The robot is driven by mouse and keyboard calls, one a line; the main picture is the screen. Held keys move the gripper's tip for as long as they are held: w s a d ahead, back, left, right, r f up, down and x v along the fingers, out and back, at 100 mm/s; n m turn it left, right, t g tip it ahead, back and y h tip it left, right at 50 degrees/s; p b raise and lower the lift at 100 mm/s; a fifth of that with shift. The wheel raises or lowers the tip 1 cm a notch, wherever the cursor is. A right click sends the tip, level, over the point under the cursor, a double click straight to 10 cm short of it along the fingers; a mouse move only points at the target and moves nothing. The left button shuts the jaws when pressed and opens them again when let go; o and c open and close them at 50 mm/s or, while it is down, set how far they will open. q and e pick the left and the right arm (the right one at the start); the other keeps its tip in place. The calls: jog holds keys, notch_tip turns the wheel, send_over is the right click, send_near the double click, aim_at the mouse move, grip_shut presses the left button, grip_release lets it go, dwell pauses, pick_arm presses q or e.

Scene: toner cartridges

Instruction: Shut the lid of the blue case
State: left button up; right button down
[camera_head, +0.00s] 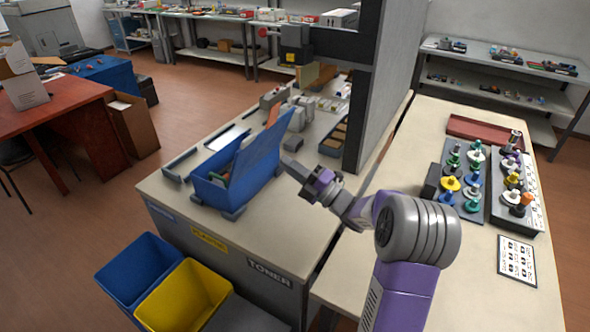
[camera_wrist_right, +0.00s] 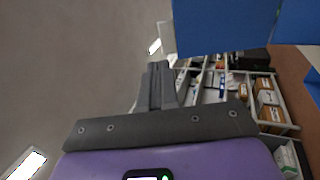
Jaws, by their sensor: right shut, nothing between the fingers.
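The blue case (camera_head: 208,193) stands on the near left part of the light-topped bench. Its blue lid (camera_head: 257,158) is up and leans at a slant on the case's right side. Some contents show inside, partly hidden by the lid. My right gripper (camera_head: 288,164) is just to the right of the lid, near its right edge; I cannot tell whether it touches. In the right wrist view the gripper's fingers (camera_wrist_right: 160,85) are together and empty, with a large blue panel (camera_wrist_right: 222,28), likely the lid, above and to the right. My left gripper is not in view.
A blue bin (camera_head: 135,272) and a yellow bin (camera_head: 185,298) stand in front of the bench. Grey parts and trays lie behind the case. A tall grey panel (camera_head: 395,75) rises behind my right arm. The right-hand table holds racks of coloured pieces (camera_head: 465,180).

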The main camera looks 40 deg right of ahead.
aim_at(251, 138)
jog(key=x, duration=0.9)
jog(key=shift+w, duration=0.2)
jog(key=shift+r, duration=0.15)
